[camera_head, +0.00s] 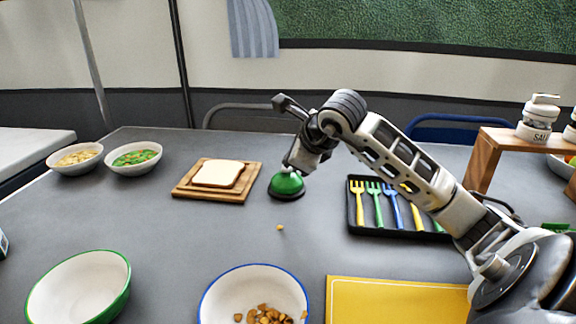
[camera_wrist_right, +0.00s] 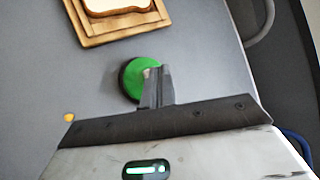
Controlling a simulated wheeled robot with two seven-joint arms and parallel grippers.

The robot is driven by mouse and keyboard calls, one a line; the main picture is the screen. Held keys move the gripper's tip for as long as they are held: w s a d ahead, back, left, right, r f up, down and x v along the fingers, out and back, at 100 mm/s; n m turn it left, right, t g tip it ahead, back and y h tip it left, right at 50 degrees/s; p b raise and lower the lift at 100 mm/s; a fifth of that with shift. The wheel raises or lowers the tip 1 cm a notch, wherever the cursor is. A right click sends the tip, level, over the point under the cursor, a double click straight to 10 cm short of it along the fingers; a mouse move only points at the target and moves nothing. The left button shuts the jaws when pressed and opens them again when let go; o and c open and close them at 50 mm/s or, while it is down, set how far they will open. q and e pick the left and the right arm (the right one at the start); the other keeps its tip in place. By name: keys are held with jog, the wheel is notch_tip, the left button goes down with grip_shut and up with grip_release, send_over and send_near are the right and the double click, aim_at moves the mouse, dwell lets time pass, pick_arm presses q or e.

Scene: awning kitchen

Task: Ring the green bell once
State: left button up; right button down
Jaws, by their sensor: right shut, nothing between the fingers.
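The green bell (camera_head: 287,186) stands on the grey table, just right of the bread board, in the head view. It also shows in the right wrist view (camera_wrist_right: 136,78), partly hidden by my fingers. My right gripper (camera_head: 291,168) is shut and empty, pointing down at the top of the bell. In the right wrist view its closed fingers (camera_wrist_right: 153,82) overlap the right side of the bell's dome. I cannot tell whether the fingertips touch the bell. My left gripper is not in view.
A wooden board with bread (camera_head: 217,180) lies left of the bell. A black tray of coloured forks (camera_head: 358,217) lies to the right, under my right arm. Bowls (camera_head: 253,292) stand in front, and a yellow mat (camera_head: 395,303) lies front right. A wooden stand (camera_head: 490,160) stands far right.

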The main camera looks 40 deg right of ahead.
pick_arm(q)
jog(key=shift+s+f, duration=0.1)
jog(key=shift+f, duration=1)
pick_arm(e)
jog(key=shift+s+f, duration=0.1)
jog(key=shift+f, duration=0.4)
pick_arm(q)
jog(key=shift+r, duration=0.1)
pick_arm(e)
jog(key=shift+r, duration=0.1)
jog(key=shift+w+r+p, duration=0.2)
jog(key=shift+r+p, duration=0.15)
jog(key=shift+r, duration=0.1)
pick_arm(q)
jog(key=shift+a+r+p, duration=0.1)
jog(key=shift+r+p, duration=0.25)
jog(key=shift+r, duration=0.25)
pick_arm(e)
jog(key=shift+w+r, duration=0.25)
jog(key=shift+r, duration=0.1)
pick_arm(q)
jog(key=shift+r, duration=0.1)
pick_arm(e)
jog(key=shift+r, duration=0.1)
